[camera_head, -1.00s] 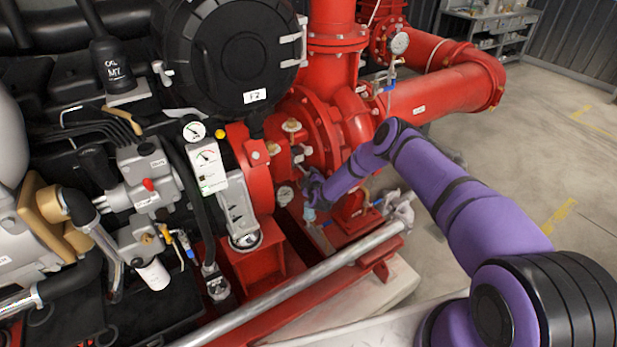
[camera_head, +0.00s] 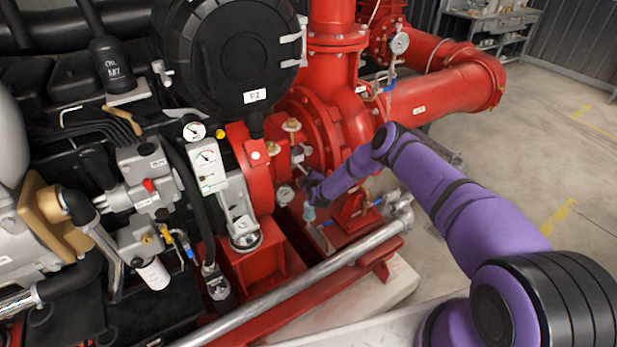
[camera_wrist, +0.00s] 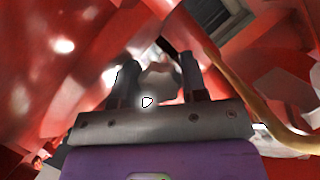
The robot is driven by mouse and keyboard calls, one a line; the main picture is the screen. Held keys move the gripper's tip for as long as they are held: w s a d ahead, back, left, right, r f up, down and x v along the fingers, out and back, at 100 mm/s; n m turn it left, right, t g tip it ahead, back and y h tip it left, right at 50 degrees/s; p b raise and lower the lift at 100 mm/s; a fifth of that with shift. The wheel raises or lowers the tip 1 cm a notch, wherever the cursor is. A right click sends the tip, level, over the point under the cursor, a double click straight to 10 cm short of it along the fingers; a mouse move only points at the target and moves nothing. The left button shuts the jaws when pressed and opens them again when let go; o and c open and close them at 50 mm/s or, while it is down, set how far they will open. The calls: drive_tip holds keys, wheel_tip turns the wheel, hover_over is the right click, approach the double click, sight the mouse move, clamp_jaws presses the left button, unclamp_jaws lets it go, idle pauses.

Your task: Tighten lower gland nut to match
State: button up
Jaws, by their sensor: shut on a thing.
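My gripper (camera_wrist: 158,78) is at the red pump in the wrist view, with its two dark fingers on either side of a pale, blurred metallic piece (camera_wrist: 158,84). The piece looks like the lower gland nut, but its shape is too blurred to be sure. In the head view my gripper (camera_head: 309,190) reaches in low beside the red pump casing (camera_head: 325,135). What it holds is hidden there by my own wrist and the pump. I cannot tell the upper gland nut apart in either view.
A yellowish curved tube (camera_wrist: 245,115) runs close on the right in the wrist view. Red pump surfaces crowd both sides. A grey pipe rail (camera_head: 310,275) crosses in front. Open floor (camera_head: 530,170) lies to the right.

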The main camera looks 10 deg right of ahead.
drive_tip(key=shift+a, duration=0.1)
drive_tip(key=m+y, duration=0.1)
drive_tip(key=m+g, duration=0.1)
drive_tip(key=m, duration=0.1)
drive_tip(key=shift+m+g+y, duration=0.3)
drive_tip(key=shift+y, duration=0.1)
drive_tip(key=m+y, duration=0.1)
drive_tip(key=m, duration=0.1)
drive_tip(key=shift+m+g+y, duration=0.3)
drive_tip(key=shift+m+y, duration=0.1)
idle(0.4)
drive_tip(key=o, duration=0.9)
drive_tip(key=shift+s, duration=0.1)
drive_tip(key=v, duration=1)
drive_tip(key=shift+s+r, duration=0.15)
drive_tip(key=shift+s, duration=0.15)
